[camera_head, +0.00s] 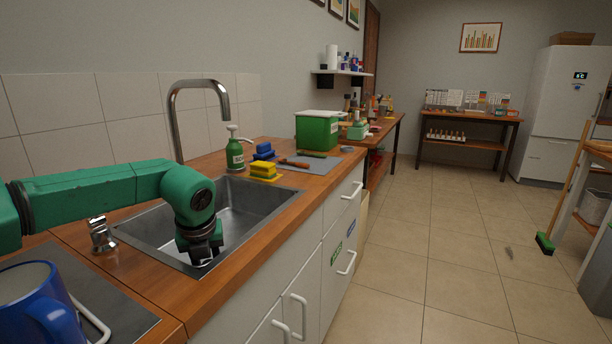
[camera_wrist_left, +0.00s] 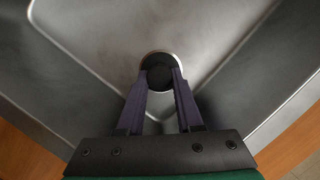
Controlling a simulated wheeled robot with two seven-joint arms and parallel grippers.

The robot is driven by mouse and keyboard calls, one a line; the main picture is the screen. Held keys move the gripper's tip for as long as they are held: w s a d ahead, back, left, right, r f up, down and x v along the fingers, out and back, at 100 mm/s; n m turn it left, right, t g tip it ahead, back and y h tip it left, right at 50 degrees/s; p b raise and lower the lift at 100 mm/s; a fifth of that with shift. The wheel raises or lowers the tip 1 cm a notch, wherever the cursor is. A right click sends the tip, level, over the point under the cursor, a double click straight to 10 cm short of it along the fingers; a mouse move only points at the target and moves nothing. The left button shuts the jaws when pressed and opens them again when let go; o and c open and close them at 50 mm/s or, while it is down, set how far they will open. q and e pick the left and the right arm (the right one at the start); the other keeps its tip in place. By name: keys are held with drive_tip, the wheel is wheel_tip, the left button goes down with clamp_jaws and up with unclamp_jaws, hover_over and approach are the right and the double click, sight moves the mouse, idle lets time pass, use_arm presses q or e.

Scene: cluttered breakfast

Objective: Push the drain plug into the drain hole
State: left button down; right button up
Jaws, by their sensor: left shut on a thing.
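The black round drain plug (camera_wrist_left: 159,78) is between my left gripper's fingertips (camera_wrist_left: 160,80) in the left wrist view. The left gripper is shut on it. The pale metal rim of the drain hole (camera_wrist_left: 152,55) shows around the far side of the plug; I cannot tell how deep the plug sits. In the head view my left gripper (camera_head: 203,256) points down into the steel sink (camera_head: 245,205), near its front left part. The plug is hidden there behind the gripper. My right gripper is not in view.
The faucet (camera_head: 174,115) arches at the sink's back edge. A green soap bottle (camera_head: 234,155), yellow sponge (camera_head: 263,169) and green box (camera_head: 318,132) stand beyond the sink. A blue mug (camera_head: 38,310) stands at the near left. The rest of the basin looks clear.

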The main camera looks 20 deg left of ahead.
use_arm(q)
drive_tip(key=shift+f, duration=0.25)
drive_tip(key=shift+c, duration=2.4)
unclamp_jaws()
drive_tip(key=shift+c, duration=1.4)
drive_tip(key=shift+r, duration=0.1)
drive_tip(key=shift+r+p, duration=2.1)
drive_tip(key=shift+r, duration=1.35)
